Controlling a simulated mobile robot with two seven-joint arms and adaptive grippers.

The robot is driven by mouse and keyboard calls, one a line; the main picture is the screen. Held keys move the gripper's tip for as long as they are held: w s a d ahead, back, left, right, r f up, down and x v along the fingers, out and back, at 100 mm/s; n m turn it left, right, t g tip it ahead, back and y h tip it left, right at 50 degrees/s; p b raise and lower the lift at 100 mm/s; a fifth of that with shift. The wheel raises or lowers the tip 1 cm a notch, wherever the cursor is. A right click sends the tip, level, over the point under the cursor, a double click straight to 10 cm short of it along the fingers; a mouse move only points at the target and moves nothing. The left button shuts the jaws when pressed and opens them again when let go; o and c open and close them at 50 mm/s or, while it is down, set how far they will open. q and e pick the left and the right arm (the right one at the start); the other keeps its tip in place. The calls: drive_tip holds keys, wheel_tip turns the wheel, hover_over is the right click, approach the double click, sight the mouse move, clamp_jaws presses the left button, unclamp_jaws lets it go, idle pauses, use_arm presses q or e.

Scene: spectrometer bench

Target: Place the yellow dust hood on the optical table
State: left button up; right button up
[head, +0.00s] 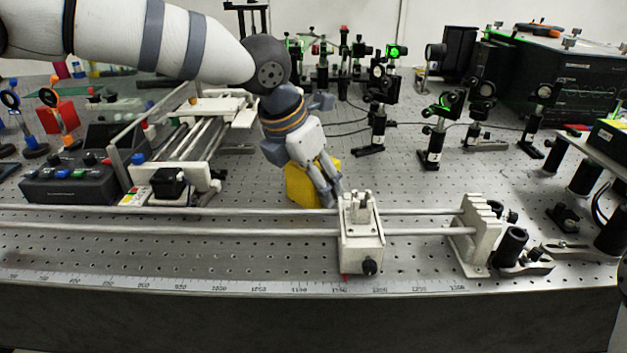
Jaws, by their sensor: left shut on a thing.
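The yellow dust hood (300,186) is at the middle of the head view, just behind the long rail. My left gripper (333,193) reaches down over it from the upper left and is shut on it. The gripper's fingers and wrist hide much of the hood. The hood is at or close to the surface of the optical table (250,258); I cannot tell whether it touches.
A twin-rod rail (270,231) with a white carriage (361,240) runs in front of the hood. A control box (68,186) and a rod stage (205,130) stand to the left. Optics mounts (433,140) stand behind right. Bare table lies right of the hood.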

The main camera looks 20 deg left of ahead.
use_arm(q)
drive_tip(key=shift+f, duration=0.1)
drive_tip(key=shift+s+f, duration=0.1)
drive_tip(key=shift+f, duration=0.3)
drive_tip(key=o, duration=0.9)
drive_tip(key=shift+f, duration=0.15)
drive_tip(key=shift+c, duration=0.2)
drive_tip(key=shift+o, duration=1.3)
drive_tip(key=shift+f, duration=0.15)
